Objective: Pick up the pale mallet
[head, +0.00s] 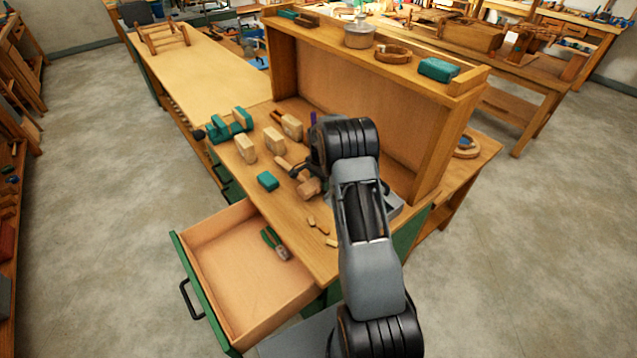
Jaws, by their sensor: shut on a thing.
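A mallet with a light brown wooden head (309,188) is on or just above the bench top, left of my arm. What looks like its handle runs up and left from the head. My gripper (298,172) is at this mallet, small and dark in the view and partly hidden by my arm. It is shut on the mallet, around the handle as far as I can see. Whether the mallet touches the bench is too small to tell.
Pale wooden blocks (245,148) and a teal block (267,181) stand left of the mallet. Small wood pieces (318,226) lie near the front edge. A tall shelf unit (350,95) rises behind.

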